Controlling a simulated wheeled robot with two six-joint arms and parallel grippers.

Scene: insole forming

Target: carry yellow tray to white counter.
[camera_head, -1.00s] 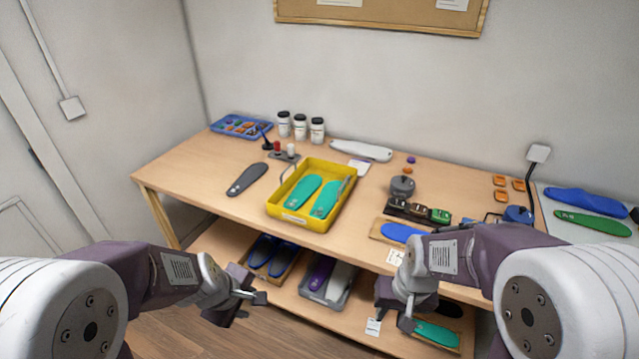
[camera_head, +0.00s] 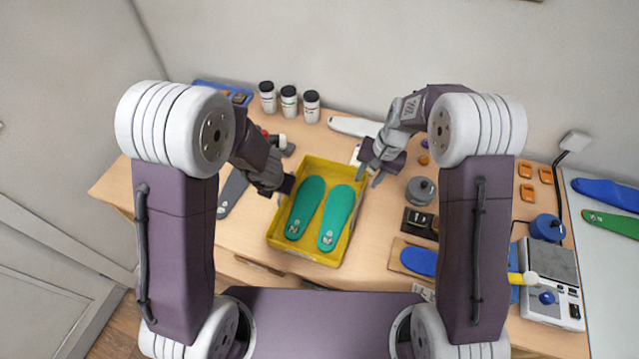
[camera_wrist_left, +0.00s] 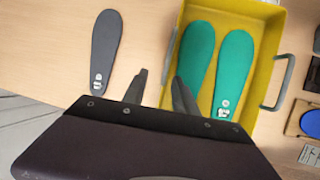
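The yellow tray (camera_head: 315,255) lies on the wooden table with two green insoles (camera_head: 306,207) in it; it also shows in the left wrist view (camera_wrist_left: 264,22). A metal handle (camera_wrist_left: 284,84) stands out from its side there. My right gripper (camera_head: 372,176) is above the tray's right side, fingers apart and empty. The white counter (camera_head: 612,285) is at the far right.
A dark grey insole (camera_head: 233,190) lies left of the tray. Several white jars (camera_head: 289,103) stand behind. A grey round pot (camera_head: 421,190), a blue insole (camera_head: 419,261) and a scale (camera_head: 550,280) lie to the right. Blue and green insoles (camera_head: 609,224) lie on the counter.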

